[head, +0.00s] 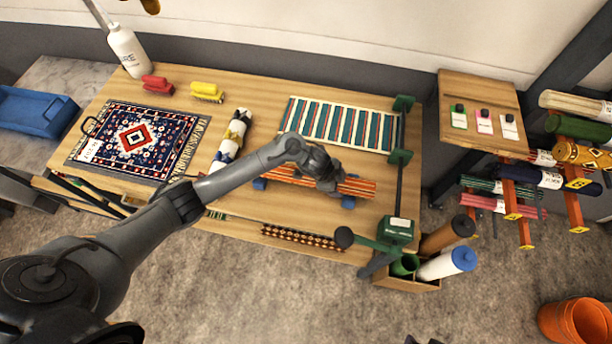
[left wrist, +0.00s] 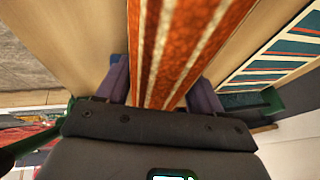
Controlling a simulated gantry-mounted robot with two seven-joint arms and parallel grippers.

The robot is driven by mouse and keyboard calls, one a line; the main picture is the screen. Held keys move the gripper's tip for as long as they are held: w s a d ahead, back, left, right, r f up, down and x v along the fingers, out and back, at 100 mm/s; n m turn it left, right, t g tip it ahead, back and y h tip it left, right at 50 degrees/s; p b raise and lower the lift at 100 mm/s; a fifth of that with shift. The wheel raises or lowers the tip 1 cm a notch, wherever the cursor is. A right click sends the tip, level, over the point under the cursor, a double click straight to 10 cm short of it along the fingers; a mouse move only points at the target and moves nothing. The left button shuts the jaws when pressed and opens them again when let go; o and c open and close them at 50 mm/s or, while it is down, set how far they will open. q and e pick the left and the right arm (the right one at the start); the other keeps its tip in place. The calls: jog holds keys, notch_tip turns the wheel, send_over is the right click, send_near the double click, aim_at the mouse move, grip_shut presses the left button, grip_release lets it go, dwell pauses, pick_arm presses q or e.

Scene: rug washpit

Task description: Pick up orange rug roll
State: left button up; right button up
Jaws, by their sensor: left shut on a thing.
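The orange rug roll (head: 358,187) with pale stripes lies lengthwise across the middle of the wooden table. My left gripper (head: 327,180) comes down over the roll, right of its middle, and hides part of it. In the left wrist view the roll (left wrist: 178,45) runs between the two fingers of the gripper (left wrist: 160,82), one on each side, shut on it. Blue supports (head: 348,202) show at the roll's near side. I cannot tell whether the roll rests on them or is just above. My right gripper is not in view.
A striped green rug (head: 340,124) lies behind the roll, and a patterned rug (head: 136,140) lies at left. A green post frame (head: 398,228) borders the right edge. A rack of rolls (head: 530,178) is farther right.

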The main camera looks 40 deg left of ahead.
pick_arm(q)
jog(key=shift+r, duration=0.1)
jog(key=shift+c, duration=0.6)
jog(key=shift+r, duration=0.15)
